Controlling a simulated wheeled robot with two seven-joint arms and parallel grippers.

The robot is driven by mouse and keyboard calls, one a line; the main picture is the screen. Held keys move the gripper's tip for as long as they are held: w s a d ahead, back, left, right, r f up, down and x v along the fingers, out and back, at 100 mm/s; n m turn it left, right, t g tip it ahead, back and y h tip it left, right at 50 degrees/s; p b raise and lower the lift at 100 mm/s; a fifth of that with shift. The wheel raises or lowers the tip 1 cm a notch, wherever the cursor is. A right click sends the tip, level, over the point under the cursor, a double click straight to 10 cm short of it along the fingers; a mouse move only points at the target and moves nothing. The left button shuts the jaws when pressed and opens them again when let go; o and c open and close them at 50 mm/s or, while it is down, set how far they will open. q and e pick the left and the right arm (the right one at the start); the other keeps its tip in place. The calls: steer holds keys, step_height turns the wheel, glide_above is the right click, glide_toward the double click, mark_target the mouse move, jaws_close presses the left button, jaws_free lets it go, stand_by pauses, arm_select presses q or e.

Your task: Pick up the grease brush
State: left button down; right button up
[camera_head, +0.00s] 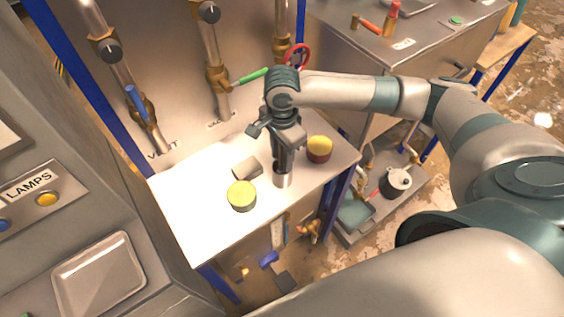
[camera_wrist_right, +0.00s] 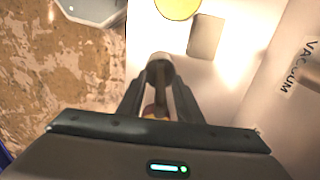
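My right gripper (camera_head: 283,168) points down over the white-lit bench top, just above a small metallic cylinder (camera_head: 284,181). In the right wrist view the two fingers of my right gripper (camera_wrist_right: 161,85) stand either side of a thin brownish handle, which looks like the grease brush (camera_wrist_right: 161,98). Its far end meets a pale round cup or ferrule (camera_wrist_right: 160,66); I cannot tell which. The fingers look apart, with gaps beside the handle. In the head view the fingers hide most of the brush. My left gripper is not in view.
A yellow-topped jar (camera_head: 241,196) and a grey block (camera_head: 247,168) lie left of the gripper. A red jar with a yellow top (camera_head: 319,149) stands close on its right. Pipes with a green-handled valve (camera_head: 250,76) rise behind. The bench's left part is clear.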

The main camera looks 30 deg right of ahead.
jaws_close()
step_height(320, 180, up, 10)
steer(key=shift+r+b, duration=0.1)
steer(key=shift+b, duration=1.05)
